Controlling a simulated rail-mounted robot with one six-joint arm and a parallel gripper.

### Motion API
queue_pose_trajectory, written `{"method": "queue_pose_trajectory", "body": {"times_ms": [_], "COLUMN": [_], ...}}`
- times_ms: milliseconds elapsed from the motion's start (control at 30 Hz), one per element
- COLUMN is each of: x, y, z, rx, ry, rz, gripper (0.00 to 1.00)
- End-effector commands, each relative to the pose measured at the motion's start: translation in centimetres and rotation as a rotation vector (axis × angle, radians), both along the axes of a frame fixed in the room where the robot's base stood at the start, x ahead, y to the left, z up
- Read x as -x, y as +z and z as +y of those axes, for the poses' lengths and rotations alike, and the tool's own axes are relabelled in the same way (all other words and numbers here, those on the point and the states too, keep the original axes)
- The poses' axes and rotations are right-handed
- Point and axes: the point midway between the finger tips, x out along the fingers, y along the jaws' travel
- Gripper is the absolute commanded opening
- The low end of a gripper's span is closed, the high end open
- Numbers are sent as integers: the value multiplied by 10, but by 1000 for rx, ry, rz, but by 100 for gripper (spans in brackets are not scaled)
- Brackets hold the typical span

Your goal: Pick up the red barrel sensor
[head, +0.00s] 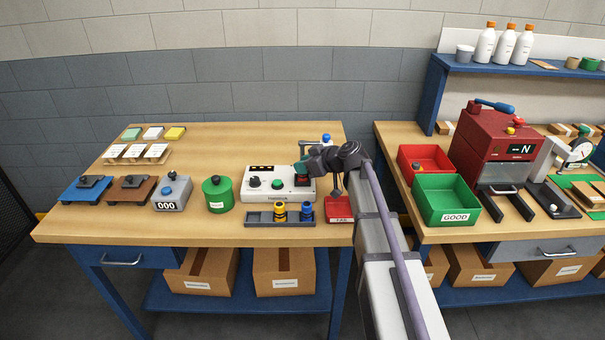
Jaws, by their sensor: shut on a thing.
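My gripper (303,170) is shut above the right end of a white control box, at the end of the arm reaching in from the right. A small dark red piece (302,181) shows just under the fingertips and appears to be the red barrel sensor held in them. It is small and partly hidden by the gripper, and I cannot tell whether it touches the box. In front, a dark grey rack (265,220) holds a yellow barrel sensor (279,211) in its middle and a blue barrel sensor (307,211) at its right. The rack's left end is empty.
The white control box (264,194) has a black knob and a green button. A green canister (217,195) and a grey counter box (172,194) stand to its left. A red block (339,210) is close right of the rack. The table's left front is clear.

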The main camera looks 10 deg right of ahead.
Motion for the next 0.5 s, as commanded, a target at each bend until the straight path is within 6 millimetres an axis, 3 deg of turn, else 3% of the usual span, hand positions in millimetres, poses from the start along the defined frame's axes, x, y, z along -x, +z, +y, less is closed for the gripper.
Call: {"method": "queue_pose_trajectory", "body": {"times_ms": [367, 500], "x": [1, 0], "y": [1, 19], "z": [0, 0], "rx": [3, 3], "ry": [0, 0], "rz": [2, 2], "gripper": [6, 6]}}
